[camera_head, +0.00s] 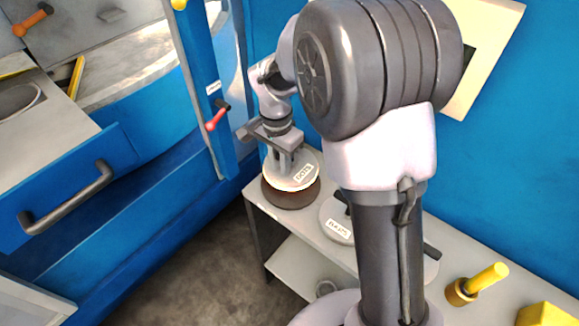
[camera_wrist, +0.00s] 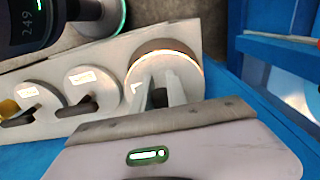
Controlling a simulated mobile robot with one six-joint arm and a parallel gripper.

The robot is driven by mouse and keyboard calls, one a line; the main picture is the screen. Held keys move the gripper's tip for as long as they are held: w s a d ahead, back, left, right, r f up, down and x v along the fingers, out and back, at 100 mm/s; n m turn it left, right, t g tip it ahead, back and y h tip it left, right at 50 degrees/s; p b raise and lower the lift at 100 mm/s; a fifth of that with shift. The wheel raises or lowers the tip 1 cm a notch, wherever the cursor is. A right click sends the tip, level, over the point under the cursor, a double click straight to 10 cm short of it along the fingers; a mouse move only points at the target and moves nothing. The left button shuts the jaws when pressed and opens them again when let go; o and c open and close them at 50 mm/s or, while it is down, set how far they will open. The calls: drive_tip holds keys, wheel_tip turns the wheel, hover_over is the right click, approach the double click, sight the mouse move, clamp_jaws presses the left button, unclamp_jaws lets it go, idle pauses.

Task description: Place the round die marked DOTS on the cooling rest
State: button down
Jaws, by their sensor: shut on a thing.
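The round die with a label that looks like DOTS (camera_head: 297,178) is a pale disc in the head view. It sits level on or just above a dark brown round rest (camera_head: 290,197), at the left end of the grey shelf. I cannot tell if there is a small gap. My gripper (camera_head: 285,160) is above the die, shut on its handle. In the wrist view the two fingers (camera_wrist: 161,96) reach down to the die (camera_wrist: 185,72), and the brown rim (camera_wrist: 157,45) shows past its edge. The handle is mostly hidden by the fingers.
Another labelled round die (camera_head: 338,229) lies right of the rest, partly hidden by my arm. The wrist view shows two more dies with dark handles, one nearer (camera_wrist: 92,80) and one farther (camera_wrist: 38,92). A yellow-handled tool (camera_head: 484,280) stands at the shelf's right.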

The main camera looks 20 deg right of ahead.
sight(281, 177)
wheel_tip(281, 177, down, 6)
drive_tip(key=shift+r+b, duration=0.1)
drive_tip(key=shift+b, duration=0.85)
drive_tip(key=shift+r, duration=0.15)
drive_tip(key=c, duration=1.8)
unclamp_jaws()
drive_tip(key=shift+f, duration=0.25)
drive_tip(key=o, duration=0.5)
drive_tip(key=shift+r, duration=0.1)
drive_tip(key=shift+r, duration=0.1)
wheel_tip(281, 177, up, 12)
drive_tip(key=p, duration=0.4)
drive_tip(key=shift+s+a, duration=0.15)
